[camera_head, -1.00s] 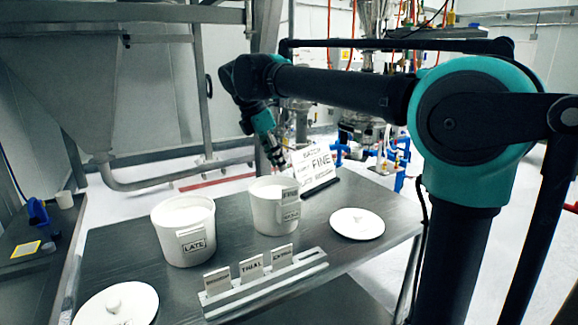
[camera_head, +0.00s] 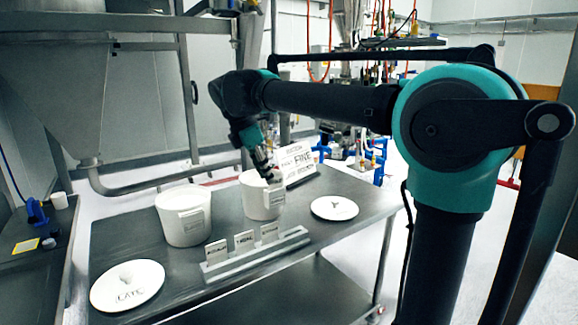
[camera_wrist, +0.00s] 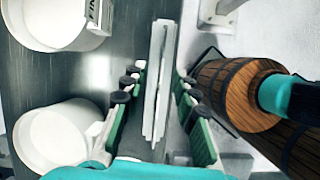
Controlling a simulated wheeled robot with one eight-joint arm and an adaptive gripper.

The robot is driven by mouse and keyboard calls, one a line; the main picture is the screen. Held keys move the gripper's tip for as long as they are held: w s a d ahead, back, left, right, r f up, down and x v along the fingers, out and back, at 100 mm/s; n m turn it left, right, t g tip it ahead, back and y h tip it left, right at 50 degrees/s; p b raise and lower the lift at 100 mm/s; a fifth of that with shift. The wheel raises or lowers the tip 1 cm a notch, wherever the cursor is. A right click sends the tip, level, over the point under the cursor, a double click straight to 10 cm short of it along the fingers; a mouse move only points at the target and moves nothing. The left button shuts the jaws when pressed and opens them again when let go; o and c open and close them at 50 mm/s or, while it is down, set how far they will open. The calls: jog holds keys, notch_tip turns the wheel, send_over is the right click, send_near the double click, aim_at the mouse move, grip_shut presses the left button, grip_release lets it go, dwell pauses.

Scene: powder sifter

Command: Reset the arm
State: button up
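My gripper (camera_head: 270,175) hangs from my bent arm and overlaps the rim of the right white bucket (camera_head: 257,204) in the head view; whether it touches is unclear. In the wrist view my gripper (camera_wrist: 158,88) has its two green fingers spread apart, with nothing held. A long white strip (camera_wrist: 157,85), probably the label rack, shows between them, farther off. Two white buckets show left of the fingers there, one at the top (camera_wrist: 50,25) and one at the bottom (camera_wrist: 60,145).
A wooden barrel-like thing (camera_wrist: 250,100) lies right in the wrist view.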

jog(key=s+d+f+m+y, duration=0.1)
jog(key=s+d+f+m, duration=0.3)
jog(key=d+f+m, duration=0.6)
jog(key=s+d+f+m+y, duration=0.2)
jog(key=s+d+f+m, duration=0.4)
jog(key=d+f, duration=0.65)
jog(key=s+d+f+m+t, duration=0.1)
jog(key=s+d+f+m, duration=0.2)
jog(key=s+f+m, duration=0.4)
notch_tip(320, 180, down, 3)
jog(key=shift+s+d+r+m+t, duration=0.1)
jog(key=shift+s+d+m+t, duration=0.05)
jog(key=shift+m+t, duration=0.2)
